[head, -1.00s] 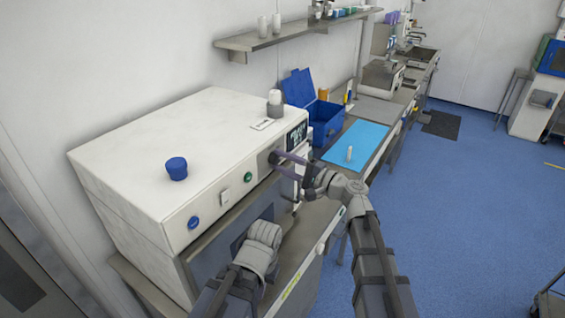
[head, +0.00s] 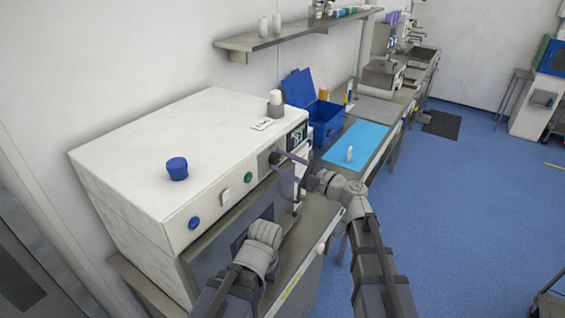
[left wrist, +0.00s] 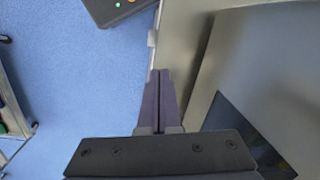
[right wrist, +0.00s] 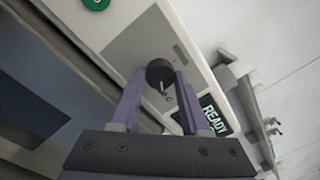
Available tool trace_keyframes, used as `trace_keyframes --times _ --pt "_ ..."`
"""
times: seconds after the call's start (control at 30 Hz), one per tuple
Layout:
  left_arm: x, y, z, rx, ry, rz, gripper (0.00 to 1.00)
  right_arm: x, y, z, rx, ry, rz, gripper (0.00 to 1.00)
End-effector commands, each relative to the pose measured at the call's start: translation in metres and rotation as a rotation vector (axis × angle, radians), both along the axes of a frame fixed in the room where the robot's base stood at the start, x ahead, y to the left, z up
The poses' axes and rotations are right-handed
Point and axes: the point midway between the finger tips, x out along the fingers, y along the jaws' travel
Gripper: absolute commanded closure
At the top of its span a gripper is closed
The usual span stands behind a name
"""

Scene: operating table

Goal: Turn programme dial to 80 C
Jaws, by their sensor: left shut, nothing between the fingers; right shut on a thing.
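The programme dial (right wrist: 159,73) is a dark round knob with a light pointer mark, on a grey panel of the white machine (head: 215,125). In the head view the dial (head: 273,157) is partly hidden by my right gripper (head: 281,156). In the right wrist view my right gripper (right wrist: 162,82) has its purple fingers on both sides of the dial, shut on it. The display (right wrist: 215,115) beside it reads "READY"; a line below is partly covered by a finger. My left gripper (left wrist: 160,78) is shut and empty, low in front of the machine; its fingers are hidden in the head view.
A green button (head: 248,177), a white switch (head: 225,196) and a blue button (head: 194,223) line the machine's front. A blue cap-like pot (head: 177,169) stands on top. A blue open box (head: 326,120) and blue mat (head: 357,142) lie beyond.

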Motion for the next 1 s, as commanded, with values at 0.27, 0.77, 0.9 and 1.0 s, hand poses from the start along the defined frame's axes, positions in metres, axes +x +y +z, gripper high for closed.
trace_keyframes --times 0.27,0.77,0.9,1.0 --pt "0.0 0.0 0.0 0.0 0.0 0.0 1.0 0.0 0.0 -0.001 0.001 0.004 0.0 1.0" --pt "0.0 0.0 0.0 0.0 0.0 0.0 1.0 0.0 0.0 0.0 0.001 0.003 0.001 0.25" --pt "0.0 0.0 0.0 0.0 0.0 0.0 1.0 -0.002 -0.002 0.0 0.001 0.002 0.0 0.25" --pt "0.0 0.0 -0.001 0.0 0.0 0.0 1.0 -0.008 -0.01 -0.001 0.001 0.002 -0.002 0.25"
